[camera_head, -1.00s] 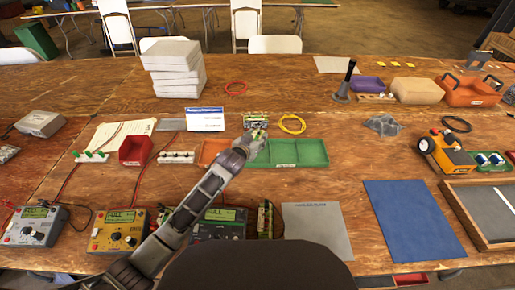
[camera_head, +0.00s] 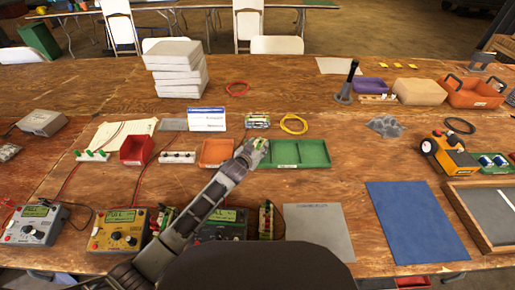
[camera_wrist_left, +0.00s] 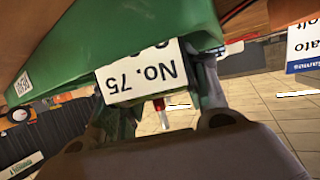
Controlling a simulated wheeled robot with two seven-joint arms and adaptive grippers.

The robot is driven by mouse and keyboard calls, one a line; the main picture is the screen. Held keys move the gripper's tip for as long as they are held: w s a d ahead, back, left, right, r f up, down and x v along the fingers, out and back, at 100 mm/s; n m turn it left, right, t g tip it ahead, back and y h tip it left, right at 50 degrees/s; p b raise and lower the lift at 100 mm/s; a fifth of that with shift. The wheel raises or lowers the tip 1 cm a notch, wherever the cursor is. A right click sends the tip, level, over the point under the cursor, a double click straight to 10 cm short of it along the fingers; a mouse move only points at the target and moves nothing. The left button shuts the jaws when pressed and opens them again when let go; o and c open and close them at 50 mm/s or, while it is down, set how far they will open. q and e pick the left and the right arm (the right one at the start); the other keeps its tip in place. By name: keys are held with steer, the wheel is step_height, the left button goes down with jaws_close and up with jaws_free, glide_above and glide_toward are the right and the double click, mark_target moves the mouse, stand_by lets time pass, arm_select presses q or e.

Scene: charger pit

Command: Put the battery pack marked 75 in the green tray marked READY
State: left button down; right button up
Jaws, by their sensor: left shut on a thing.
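The battery pack marked No. 75 (camera_wrist_left: 140,78) shows its white label upside down in the left wrist view, between my left fingers. My left gripper (camera_head: 257,148) is shut on it at the left end of the green tray (camera_head: 312,164). The gripper hides that corner of the tray, and I cannot tell whether the pack touches it. The tray has a divider and a small white label on its front, too small to read here. Its visible right compartment is empty. My right gripper is not in view.
An orange tray (camera_head: 214,152) adjoins the green one on the left. Behind are another pack-like item (camera_head: 257,120), a yellow cable ring (camera_head: 293,124) and a blue-white sign (camera_head: 206,119). Chargers (camera_head: 117,229) stand in front, one partly behind my arm. A grey mat (camera_head: 319,231) lies front right.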

arm_select(q)
steer(key=shift+r, duration=0.1)
steer(key=c, duration=0.8)
jaws_free()
steer(key=shift+f, duration=0.2)
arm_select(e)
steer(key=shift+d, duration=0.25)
arm_select(q)
steer(key=shift+o, duration=0.2)
steer(key=shift+r, duration=0.15)
steer(key=shift+v, duration=1.7)
steer(key=p+v, duration=0.1)
steer(key=v, duration=0.5)
steer(key=shift+s+a, duration=0.15)
steer(key=shift+s, duration=0.1)
steer(key=shift+v, duration=1.05)
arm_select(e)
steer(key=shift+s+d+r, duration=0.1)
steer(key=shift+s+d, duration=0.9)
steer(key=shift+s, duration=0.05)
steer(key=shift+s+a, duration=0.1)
